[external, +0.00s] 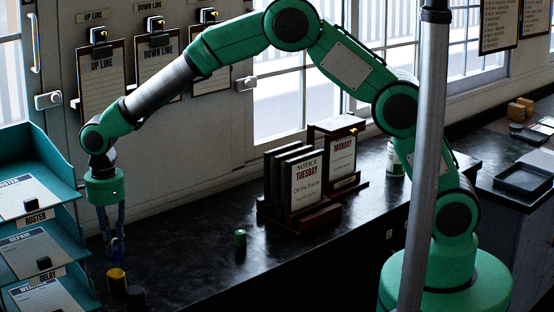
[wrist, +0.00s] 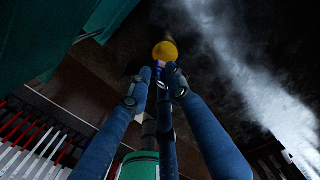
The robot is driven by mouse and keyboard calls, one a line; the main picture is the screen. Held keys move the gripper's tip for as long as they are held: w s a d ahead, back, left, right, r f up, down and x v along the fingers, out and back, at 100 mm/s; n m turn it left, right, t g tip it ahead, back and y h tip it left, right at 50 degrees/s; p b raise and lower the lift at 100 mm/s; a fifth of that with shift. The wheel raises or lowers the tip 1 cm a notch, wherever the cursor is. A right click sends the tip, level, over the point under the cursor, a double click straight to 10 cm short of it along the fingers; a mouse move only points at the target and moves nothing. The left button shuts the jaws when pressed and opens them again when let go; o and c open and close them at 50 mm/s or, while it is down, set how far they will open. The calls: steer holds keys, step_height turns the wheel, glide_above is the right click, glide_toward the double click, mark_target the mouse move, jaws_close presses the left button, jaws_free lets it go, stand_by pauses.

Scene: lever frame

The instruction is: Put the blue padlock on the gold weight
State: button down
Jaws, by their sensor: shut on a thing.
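The gold weight (external: 117,281) stands upright on the dark counter at the lower left, and its round yellow shape shows in the wrist view (wrist: 165,51). My gripper (external: 117,252) hangs down above and close to it; its blue fingers (wrist: 158,85) are closed together in the wrist view. A small blue piece between the fingertips appears to be the blue padlock (wrist: 161,65), mostly hidden by the fingers. In the external view the padlock blends with the blue fingers. I cannot tell whether it touches the weight.
A black weight (external: 137,297) stands just right of the gold one. A green weight (external: 240,239) stands farther right. A teal paper rack (external: 38,205) is close on the left. Notice boards in a wooden stand (external: 305,212) sit farther back.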

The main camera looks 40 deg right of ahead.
mark_target(112, 262)
steer(key=shift+w+a, duration=0.4)
steer(key=shift+w, duration=0.05)
steer(key=shift+f, duration=0.15)
steer(key=shift+f+p, duration=0.4)
steer(key=shift+f, duration=1.25)
steer(key=shift+f, duration=0.1)
steer(key=c, duration=1.6)
jaws_free()
step_height(112, 262, up, 12)
steer(key=shift+r+b, duration=0.15)
steer(key=shift+b, duration=0.6)
